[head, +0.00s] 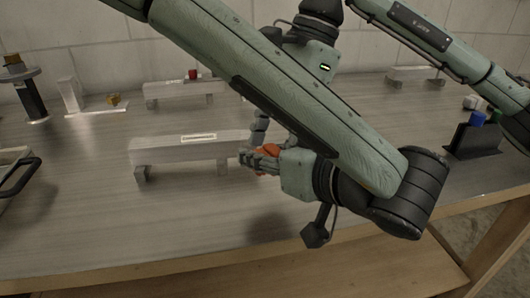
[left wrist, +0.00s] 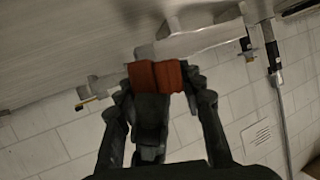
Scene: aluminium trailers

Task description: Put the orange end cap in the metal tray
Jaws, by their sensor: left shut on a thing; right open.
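My left gripper (head: 258,157) is shut on the orange end cap (head: 268,149) and holds it at the right end of the near aluminium trailer. The gripper's fingers hide part of the cap. In the left wrist view the cap (left wrist: 157,76) shows as a red-orange block between the fingers (left wrist: 160,100). A light metal object (head: 12,155) with a black handle is cut off by the left edge. It may be the metal tray, but I cannot tell. My right gripper cannot be made out.
The near aluminium trailer (head: 165,153) stands mid-table; another (head: 165,90) stands behind it with a red piece (head: 192,74). A black stand (head: 472,140) with a blue piece (head: 477,118) is at right. A dark post (head: 31,98) stands at left.

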